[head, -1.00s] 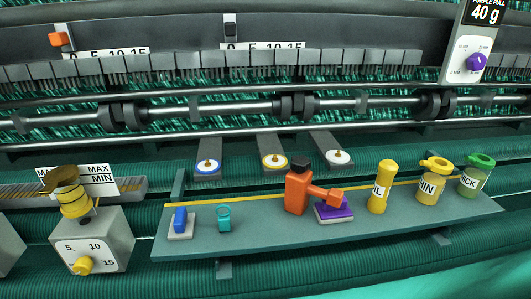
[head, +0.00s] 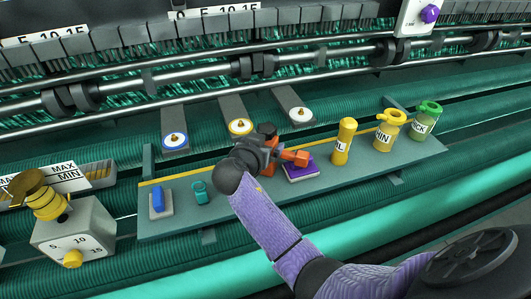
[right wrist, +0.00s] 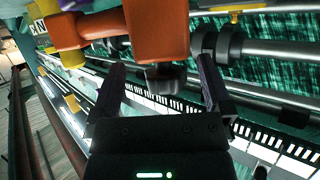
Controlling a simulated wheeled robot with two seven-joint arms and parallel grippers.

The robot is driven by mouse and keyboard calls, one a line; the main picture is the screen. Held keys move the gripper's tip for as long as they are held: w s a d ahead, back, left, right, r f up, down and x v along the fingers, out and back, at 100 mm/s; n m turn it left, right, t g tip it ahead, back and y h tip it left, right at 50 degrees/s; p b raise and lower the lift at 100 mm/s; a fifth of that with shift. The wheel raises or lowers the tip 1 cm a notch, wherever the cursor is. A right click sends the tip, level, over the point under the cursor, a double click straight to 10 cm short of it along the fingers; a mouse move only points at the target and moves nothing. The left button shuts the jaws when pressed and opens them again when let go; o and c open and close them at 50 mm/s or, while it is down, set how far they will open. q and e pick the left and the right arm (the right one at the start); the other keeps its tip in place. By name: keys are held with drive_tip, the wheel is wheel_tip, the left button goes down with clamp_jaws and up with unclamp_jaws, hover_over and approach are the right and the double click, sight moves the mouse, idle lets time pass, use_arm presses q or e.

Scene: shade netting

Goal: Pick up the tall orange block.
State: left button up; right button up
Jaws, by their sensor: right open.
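The tall orange block (head: 270,163) stands on the green shelf, largely hidden behind my right gripper (head: 262,153) in the head view. Its dark cap (head: 267,130) shows above the gripper. In the right wrist view the orange block (right wrist: 156,30) fills the upper middle, with its dark cap (right wrist: 165,76) between my right gripper's two fingers (right wrist: 160,65). These fingers are apart, with dark gaps beside the cap; whether they touch the block I cannot tell. My left gripper is not in view.
Yellow (head: 344,142) and green (head: 425,122) containers stand right on the shelf (head: 230,214).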

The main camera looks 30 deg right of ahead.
drive_tip(key=x, duration=0.3)
drive_tip(key=shift+w+d, duration=0.25)
drive_tip(key=shift+w, duration=0.1)
drive_tip(key=shift+a, duration=0.1)
clamp_jaws()
